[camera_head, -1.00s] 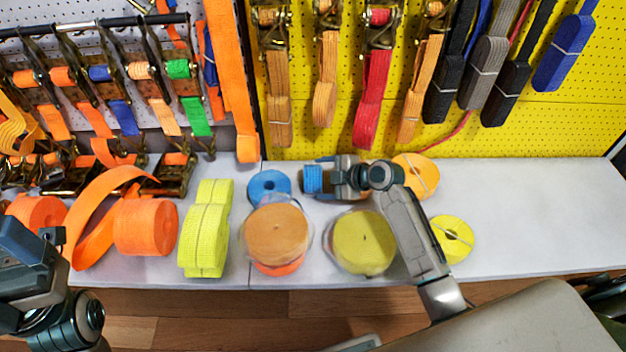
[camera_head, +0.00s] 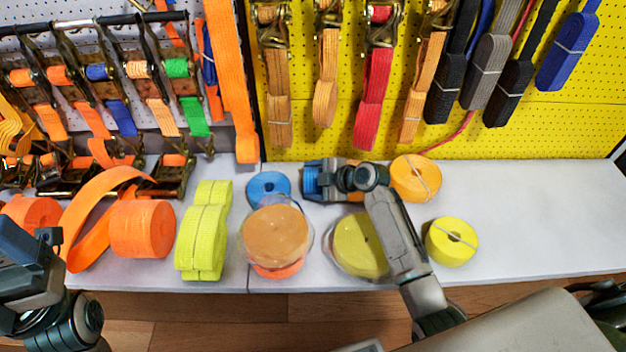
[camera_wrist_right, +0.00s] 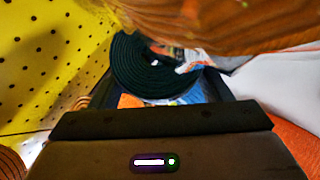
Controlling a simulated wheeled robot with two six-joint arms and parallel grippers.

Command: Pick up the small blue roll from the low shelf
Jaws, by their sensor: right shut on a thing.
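A small blue roll (camera_head: 310,181) is between the fingers of my right gripper (camera_head: 318,181), at the back of the low shelf. In the right wrist view the held roll shows as a dark coil (camera_wrist_right: 150,68) between the fingers, which are shut on it. Whether it still touches the shelf I cannot tell. Another blue roll (camera_head: 268,188) lies flat to its left, behind a brown-orange roll.
The grey shelf (camera_head: 560,215) is clear at the right. A tan roll (camera_head: 275,237), an olive roll (camera_head: 358,245), an orange roll (camera_head: 416,178) and a yellow roll (camera_head: 452,242) stand around my right arm. Straps hang on the yellow pegboard (camera_head: 560,120) behind.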

